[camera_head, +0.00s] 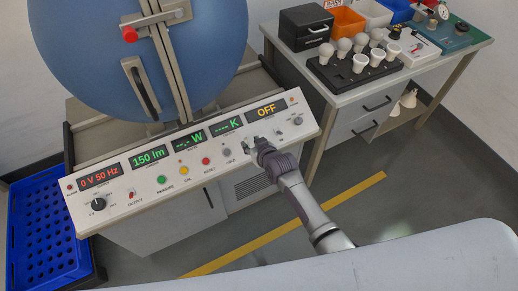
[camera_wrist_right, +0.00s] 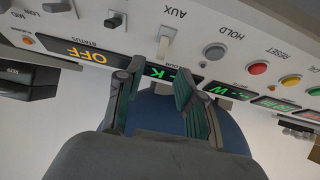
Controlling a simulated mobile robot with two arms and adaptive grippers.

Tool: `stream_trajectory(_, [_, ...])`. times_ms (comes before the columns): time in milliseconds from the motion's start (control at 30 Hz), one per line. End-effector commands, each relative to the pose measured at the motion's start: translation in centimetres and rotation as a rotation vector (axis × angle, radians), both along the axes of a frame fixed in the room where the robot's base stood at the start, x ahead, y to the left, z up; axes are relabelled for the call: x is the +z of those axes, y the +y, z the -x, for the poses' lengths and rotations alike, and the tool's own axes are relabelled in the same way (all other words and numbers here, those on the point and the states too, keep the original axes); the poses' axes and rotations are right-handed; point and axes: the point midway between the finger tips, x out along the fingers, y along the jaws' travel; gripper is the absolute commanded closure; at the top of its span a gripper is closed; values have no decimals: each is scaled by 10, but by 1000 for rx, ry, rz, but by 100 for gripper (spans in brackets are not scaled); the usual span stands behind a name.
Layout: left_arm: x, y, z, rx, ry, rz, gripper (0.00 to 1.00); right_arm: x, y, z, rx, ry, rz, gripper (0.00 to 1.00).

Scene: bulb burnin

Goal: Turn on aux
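The AUX switch (camera_wrist_right: 166,42) is a pale lever on the white control panel, below its AUX label in the upside-down right wrist view. The lever points toward the displays; its on or off state is not clear. My right gripper (camera_wrist_right: 158,70) is open and empty, its two fingers apart with the lever just beyond the gap between them. In the head view my right gripper (camera_head: 256,145) is at the panel's right half and mostly covers the switch. Contact cannot be told. The status display (camera_head: 266,110) reads OFF in amber. My left gripper is not in view.
The grey HOLD button (camera_head: 227,152) and red RESET button (camera_head: 206,161) sit left of the switch. A big blue sphere (camera_head: 140,50) stands behind the panel. A side table holds a black bulb tray (camera_head: 330,78).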

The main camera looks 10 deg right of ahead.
Motion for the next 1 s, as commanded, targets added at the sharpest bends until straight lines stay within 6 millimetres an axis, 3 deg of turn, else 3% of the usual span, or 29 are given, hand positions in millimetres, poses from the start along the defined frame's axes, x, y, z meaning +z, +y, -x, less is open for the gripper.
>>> stream_trajectory(200, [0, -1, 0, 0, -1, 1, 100, 21, -10, 32, 1, -1, 2, 62])
stream_trajectory(400, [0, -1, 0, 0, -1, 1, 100, 32, -16, 49, 2, -1, 2, 62])
stream_trajectory(1000, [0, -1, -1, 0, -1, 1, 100, 35, -17, 53, 1, 0, 2, 62])
